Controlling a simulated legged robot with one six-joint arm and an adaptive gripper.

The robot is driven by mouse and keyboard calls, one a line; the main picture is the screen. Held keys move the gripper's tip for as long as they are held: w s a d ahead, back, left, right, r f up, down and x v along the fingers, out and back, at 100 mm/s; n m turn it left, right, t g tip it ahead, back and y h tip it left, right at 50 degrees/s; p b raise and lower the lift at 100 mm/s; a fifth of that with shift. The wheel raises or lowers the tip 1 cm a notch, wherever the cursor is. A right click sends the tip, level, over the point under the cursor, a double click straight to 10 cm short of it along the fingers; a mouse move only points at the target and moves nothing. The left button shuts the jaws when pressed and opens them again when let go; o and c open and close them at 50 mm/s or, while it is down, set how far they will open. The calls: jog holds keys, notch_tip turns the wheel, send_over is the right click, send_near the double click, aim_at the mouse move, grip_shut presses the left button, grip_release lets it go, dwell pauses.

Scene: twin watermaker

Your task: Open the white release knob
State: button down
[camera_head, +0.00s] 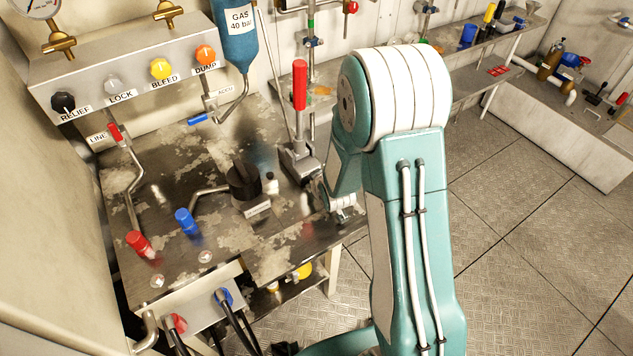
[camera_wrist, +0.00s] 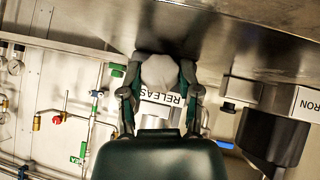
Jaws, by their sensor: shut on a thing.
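The white release knob (camera_wrist: 159,72) shows in the wrist view, below the metal bench surface in that upside-down picture. A white label reading RELEAS (camera_wrist: 160,98), partly covered, is beside it. My gripper (camera_wrist: 160,80) has one dark green finger on each side of the knob and is shut on it. In the head view my gripper (camera_head: 338,204) is low at the right edge of the bench. My arm and the gripper hide the release knob there.
The metal bench (camera_head: 215,160) holds a large black knob (camera_head: 243,181), a red-handled lever (camera_head: 299,85) close to my gripper, and red (camera_head: 138,243) and blue (camera_head: 186,220) handles. A valve panel (camera_head: 125,65) stands behind. Open floor (camera_head: 530,240) lies to the right.

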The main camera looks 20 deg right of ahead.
jog(key=shift+w+r, duration=0.15)
jog(key=shift+c, duration=1.5)
grip_release()
jog(key=shift+a, duration=0.1)
jog(key=v, duration=1.2)
